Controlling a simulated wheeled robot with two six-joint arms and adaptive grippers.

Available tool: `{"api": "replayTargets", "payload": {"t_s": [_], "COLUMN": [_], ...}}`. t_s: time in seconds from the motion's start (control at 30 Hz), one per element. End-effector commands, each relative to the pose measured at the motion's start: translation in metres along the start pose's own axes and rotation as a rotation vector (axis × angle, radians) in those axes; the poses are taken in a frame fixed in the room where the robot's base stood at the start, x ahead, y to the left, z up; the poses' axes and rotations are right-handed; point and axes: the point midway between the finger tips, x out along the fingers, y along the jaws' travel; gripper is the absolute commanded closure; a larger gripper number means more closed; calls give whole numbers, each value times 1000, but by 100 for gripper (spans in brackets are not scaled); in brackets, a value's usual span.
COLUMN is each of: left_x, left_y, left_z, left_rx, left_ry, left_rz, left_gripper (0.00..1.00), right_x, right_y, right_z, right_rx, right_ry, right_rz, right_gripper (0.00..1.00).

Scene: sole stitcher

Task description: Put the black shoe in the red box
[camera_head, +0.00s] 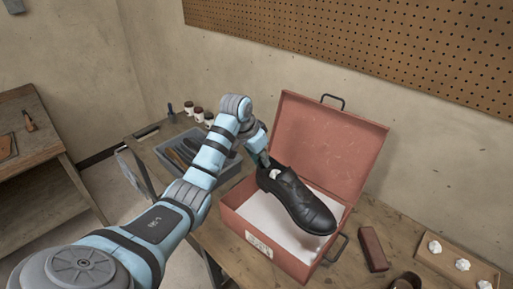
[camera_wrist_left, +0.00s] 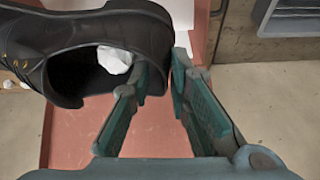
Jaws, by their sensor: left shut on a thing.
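The black shoe (camera_head: 301,203) hangs above the open red box (camera_head: 272,235) in the head view, toe pointing to the lower right. My left gripper (camera_head: 264,161) is shut on the shoe's heel end. In the left wrist view my left gripper (camera_wrist_left: 166,84) pinches the rim of the black shoe (camera_wrist_left: 75,45), and white stuffing shows inside the shoe. The red box has its lid raised at the back and white lining inside. The shoe covers part of the box's opening. My right gripper is not in view.
A grey tray (camera_head: 226,175) with tools and a dark item stands left of the box, with several small jars (camera_head: 198,114) behind it. Right of the box are a reddish-brown block (camera_head: 373,248) and a wooden tray (camera_head: 440,277) with white lumps. A pegboard hangs on the wall.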

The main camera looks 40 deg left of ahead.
Motion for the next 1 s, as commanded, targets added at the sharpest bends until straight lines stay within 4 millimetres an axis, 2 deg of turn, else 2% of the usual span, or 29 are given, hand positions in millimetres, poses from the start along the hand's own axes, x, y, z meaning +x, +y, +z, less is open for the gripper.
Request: {"api": "replayTargets", "payload": {"t_s": [0.03, 0.17, 0.37, 0.87, 1.0], "left_x": [-6, -7, 8, 86, 113], "left_y": [-7, -17, -18, -17, -17], "left_z": [0, 2, 9, 41, 52], "left_rx": [-41, -111, -123, -122, -121], "left_ry": [0, 0, -2, -3, -1], "left_rz": [-18, -45, -49, -48, -48], "left_gripper": [100, 100, 100, 100, 100], "right_x": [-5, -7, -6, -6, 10], "right_y": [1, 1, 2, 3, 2], "right_z": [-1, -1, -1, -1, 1], "right_rx": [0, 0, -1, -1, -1], "right_ry": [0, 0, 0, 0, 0], "right_rz": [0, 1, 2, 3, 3], "right_gripper": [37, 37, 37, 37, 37]}}
